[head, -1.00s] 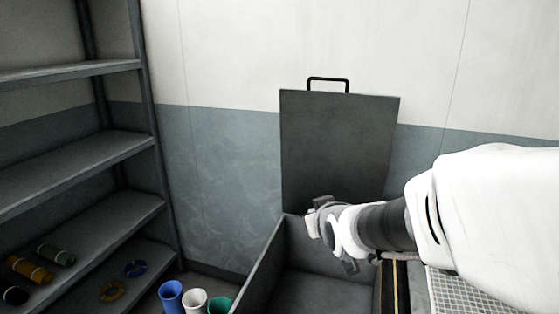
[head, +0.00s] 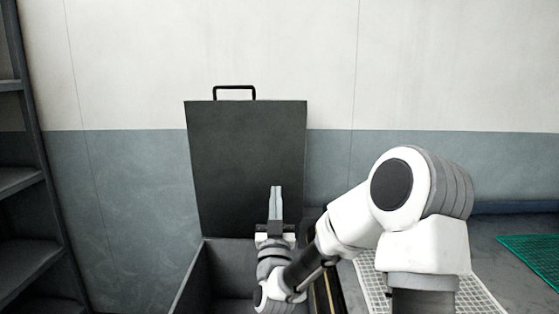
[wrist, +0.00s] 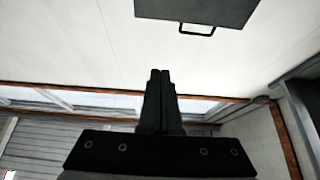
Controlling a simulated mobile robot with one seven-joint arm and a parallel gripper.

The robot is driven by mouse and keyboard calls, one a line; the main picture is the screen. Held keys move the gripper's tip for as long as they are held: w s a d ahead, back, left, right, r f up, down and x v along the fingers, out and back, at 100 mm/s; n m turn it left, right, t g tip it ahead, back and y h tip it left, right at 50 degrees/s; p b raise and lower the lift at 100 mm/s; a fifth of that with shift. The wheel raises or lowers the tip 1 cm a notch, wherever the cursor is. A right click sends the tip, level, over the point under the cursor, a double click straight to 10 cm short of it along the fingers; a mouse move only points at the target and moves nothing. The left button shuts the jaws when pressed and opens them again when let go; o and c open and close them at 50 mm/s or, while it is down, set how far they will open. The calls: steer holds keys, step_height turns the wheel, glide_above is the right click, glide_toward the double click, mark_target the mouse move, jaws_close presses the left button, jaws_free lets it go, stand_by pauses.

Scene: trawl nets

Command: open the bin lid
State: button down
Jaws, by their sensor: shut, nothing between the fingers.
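The bin lid (head: 245,150) is a dark flat panel standing upright against the wall, with a black handle (head: 235,90) on its top edge. The open bin (head: 190,280) is below it, and its inside shows. My gripper (head: 276,190) is in front of the lower right part of the lid, fingers together and pointing up, holding nothing. In the wrist view my gripper (wrist: 160,75) is shut, and the lid (wrist: 200,8) with its handle (wrist: 197,30) shows at the top, apart from the fingers. My arm hides part of the bin.
A grey shelf rack (head: 35,200) stands at the left. At the right is a grey surface with a white grid (head: 372,285) and a green mesh piece (head: 535,255). The wall behind is bare above the lid.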

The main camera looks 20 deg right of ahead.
steer(key=p+x, duration=0.2)
steer(key=x, duration=1.2)
steer(key=shift+s+r, duration=0.1)
